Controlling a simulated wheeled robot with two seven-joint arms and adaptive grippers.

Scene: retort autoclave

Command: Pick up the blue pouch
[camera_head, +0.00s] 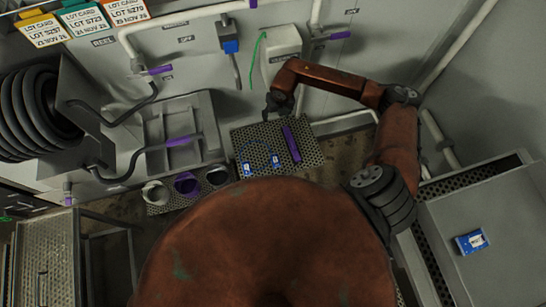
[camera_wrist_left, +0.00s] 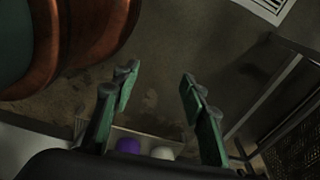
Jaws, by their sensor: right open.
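The blue pouch (camera_head: 471,241) is a small blue and white packet. It lies flat on the grey surface (camera_head: 510,210) at the right of the head view, with nothing touching it. My right gripper (camera_head: 277,105) is near the back wall, above the far edge of a perforated tray, well left of the pouch. It is small and dark there, open, with no object seen in it. My left gripper (camera_wrist_left: 157,88) is open and empty in the left wrist view, its green fingers apart. It does not show in the head view, and the pouch does not show in the wrist view.
Pipes and purple-handled valves line the wall. Bare surface surrounds the pouch.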

